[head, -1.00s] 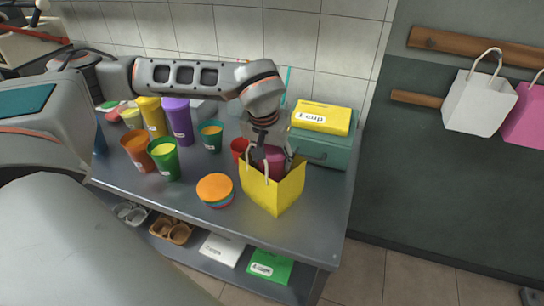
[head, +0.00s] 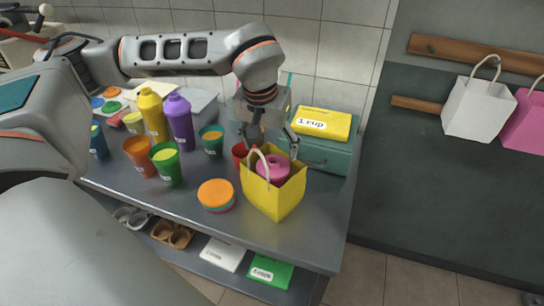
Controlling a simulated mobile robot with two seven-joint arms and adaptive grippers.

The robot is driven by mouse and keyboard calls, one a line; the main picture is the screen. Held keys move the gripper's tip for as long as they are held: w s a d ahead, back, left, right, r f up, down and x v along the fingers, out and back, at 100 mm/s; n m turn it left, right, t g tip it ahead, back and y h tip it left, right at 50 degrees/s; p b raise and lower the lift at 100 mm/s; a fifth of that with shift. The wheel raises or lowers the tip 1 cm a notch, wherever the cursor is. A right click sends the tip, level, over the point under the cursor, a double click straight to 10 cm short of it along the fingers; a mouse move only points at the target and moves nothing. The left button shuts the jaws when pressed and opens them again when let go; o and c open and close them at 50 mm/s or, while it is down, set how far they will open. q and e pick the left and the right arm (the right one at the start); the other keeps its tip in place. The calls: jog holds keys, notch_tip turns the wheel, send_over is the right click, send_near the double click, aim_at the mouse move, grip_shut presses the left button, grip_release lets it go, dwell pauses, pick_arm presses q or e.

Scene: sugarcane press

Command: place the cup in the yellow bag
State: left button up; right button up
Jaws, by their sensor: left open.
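The yellow bag (head: 272,200) stands upright on the metal table, its pale handle sticking up. A pink cup with a lid (head: 273,170) is inside the bag; its top shows between the bag's walls and its lower part is hidden. My left gripper (head: 270,148) is open just above and behind the bag, with its fingers apart and the pink cup below them. It looks clear of the cup, though contact with the bag's back edge cannot be told. My right gripper is not in view.
A red cup (head: 239,155) stands close left of the bag, and stacked lids (head: 216,195) lie in front-left. Several cups and bottles crowd the left. A teal box (head: 325,157) with a yellow box (head: 322,123) on top stands behind right. A white bag (head: 477,108) hangs on the wall.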

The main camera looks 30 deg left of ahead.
pick_arm(q)
jog(key=v, duration=0.5)
jog(key=shift+r, duration=0.1)
dwell(0.5)
